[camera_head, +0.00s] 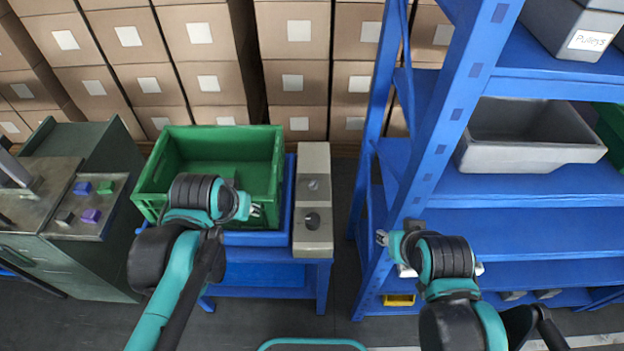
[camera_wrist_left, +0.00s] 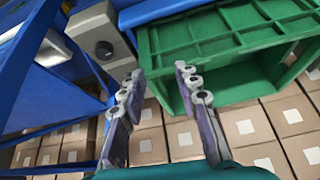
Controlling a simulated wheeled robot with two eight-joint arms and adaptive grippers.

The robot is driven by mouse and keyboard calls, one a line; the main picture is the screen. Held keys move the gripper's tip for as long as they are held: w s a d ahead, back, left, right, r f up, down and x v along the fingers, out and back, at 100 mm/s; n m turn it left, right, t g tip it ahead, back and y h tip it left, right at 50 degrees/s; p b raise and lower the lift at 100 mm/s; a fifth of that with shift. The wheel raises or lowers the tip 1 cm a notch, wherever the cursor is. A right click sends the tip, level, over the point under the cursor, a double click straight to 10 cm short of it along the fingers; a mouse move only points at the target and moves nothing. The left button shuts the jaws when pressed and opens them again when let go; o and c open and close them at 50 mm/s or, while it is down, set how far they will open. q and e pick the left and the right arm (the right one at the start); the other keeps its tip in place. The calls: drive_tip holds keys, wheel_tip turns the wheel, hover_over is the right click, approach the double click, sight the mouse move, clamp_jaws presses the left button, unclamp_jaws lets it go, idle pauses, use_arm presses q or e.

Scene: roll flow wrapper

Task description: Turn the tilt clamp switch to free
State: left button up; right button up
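A beige control box (camera_head: 312,165) stands on the blue stand, right of the green crate. It carries two dark round knobs, an upper one (camera_head: 313,185) and a larger lower one (camera_head: 312,221). No label is readable, so I cannot tell which is the tilt clamp switch. The left wrist view shows the box (camera_wrist_left: 82,22) with one dark knob (camera_wrist_left: 103,49); a finger partly covers its near end. My left gripper (camera_head: 256,211) is over the crate's right side, left of the knobs and apart from them. Its fingers (camera_wrist_left: 158,77) are spread and empty. My right gripper (camera_head: 382,238) is beside the blue shelf post.
The green crate (camera_head: 278,150) sits on the blue stand (camera_head: 325,270). Left is a grey-green machine (camera_head: 85,250) with small purple and green blocks. A blue rack (camera_head: 435,120) with grey bins (camera_head: 525,158) stands right. Cardboard boxes (camera_head: 290,60) line the back.

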use_arm(q)
drive_tip(key=w+d+r+m+g+p, duration=0.1)
drive_tip(key=w+d+r, duration=0.15)
drive_tip(key=w, duration=0.45)
drive_tip(key=m+g+p, duration=0.4)
drive_tip(key=g, duration=0.1)
hover_over(312, 184)
wheel_tip(312, 184, down, 12)
drive_tip(key=shift+a+f, duration=0.1)
drive_tip(key=shift+a, duration=0.05)
drive_tip(key=shift+f, duration=0.25)
wheel_tip(312, 184, down, 8)
drive_tip(key=b, duration=0.3)
drive_tip(key=shift+r, duration=0.1)
clamp_jaws()
